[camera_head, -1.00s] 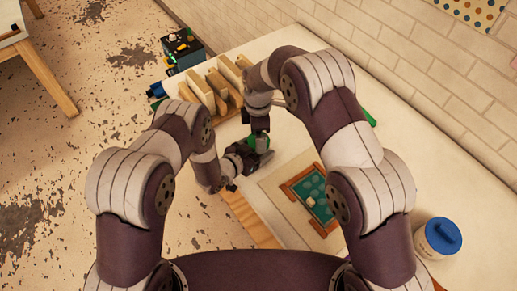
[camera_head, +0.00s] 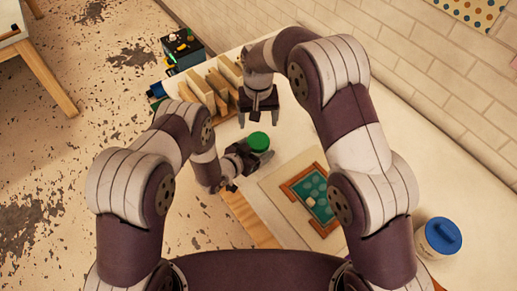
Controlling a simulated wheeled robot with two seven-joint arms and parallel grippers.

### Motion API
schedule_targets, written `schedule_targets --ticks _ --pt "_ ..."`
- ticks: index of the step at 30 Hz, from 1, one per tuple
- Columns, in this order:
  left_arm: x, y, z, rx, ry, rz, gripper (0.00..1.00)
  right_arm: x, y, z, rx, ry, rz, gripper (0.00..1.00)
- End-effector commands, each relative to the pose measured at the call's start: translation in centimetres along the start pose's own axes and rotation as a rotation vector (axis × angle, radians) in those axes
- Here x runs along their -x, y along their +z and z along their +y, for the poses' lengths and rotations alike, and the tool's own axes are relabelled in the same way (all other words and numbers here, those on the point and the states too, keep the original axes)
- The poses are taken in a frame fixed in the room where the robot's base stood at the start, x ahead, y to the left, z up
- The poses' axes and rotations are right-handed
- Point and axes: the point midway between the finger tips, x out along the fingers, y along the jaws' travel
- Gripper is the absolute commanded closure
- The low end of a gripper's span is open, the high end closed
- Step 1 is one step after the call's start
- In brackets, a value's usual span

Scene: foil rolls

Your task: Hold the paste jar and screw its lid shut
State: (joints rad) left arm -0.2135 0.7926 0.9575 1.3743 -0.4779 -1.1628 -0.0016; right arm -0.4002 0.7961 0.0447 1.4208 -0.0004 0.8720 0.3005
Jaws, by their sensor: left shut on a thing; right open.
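The paste jar's green lid (camera_head: 258,142) sits on top of the jar, which is mostly hidden below it. My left gripper (camera_head: 256,160) is shut on the jar from the left, low on the jar's body beneath the lid. My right gripper (camera_head: 258,119) is open and empty, behind and above the lid, apart from it. I cannot tell how tightly the lid is seated.
A framed green tray (camera_head: 315,190) with small pieces lies on a pale board to the right. A wooden rack (camera_head: 212,92) stands behind. A blue-lidded container (camera_head: 439,237) is at the right. The table's right side is mostly clear.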

Motion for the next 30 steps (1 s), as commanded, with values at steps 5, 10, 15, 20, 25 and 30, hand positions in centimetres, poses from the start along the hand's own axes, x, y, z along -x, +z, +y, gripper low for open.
schedule_targets --ticks 5,10,15,20,25,30 --pt "0.0 0.0 0.0 0.000 0.000 0.001 1.00 -0.1 0.2 0.1 -0.231 0.003 -0.007 0.18" --pt "0.0 0.0 0.0 0.000 0.000 0.001 1.00 -0.1 0.2 0.1 -0.261 0.003 -0.007 0.18" --pt "0.0 0.0 0.0 0.000 0.000 0.001 1.00 -0.1 0.2 0.1 -0.259 0.003 -0.007 0.18" --pt "0.0 0.0 0.0 0.000 0.000 0.001 1.00 -1.6 0.2 0.1 -0.258 0.005 -0.011 0.18" --pt "0.0 0.0 0.0 0.000 0.000 0.001 1.00 -4.4 0.3 0.1 -0.257 0.005 -0.011 0.18" --pt "0.0 0.0 0.0 0.000 0.000 0.001 1.00 -6.8 0.2 0.1 -0.257 0.004 -0.009 0.18"
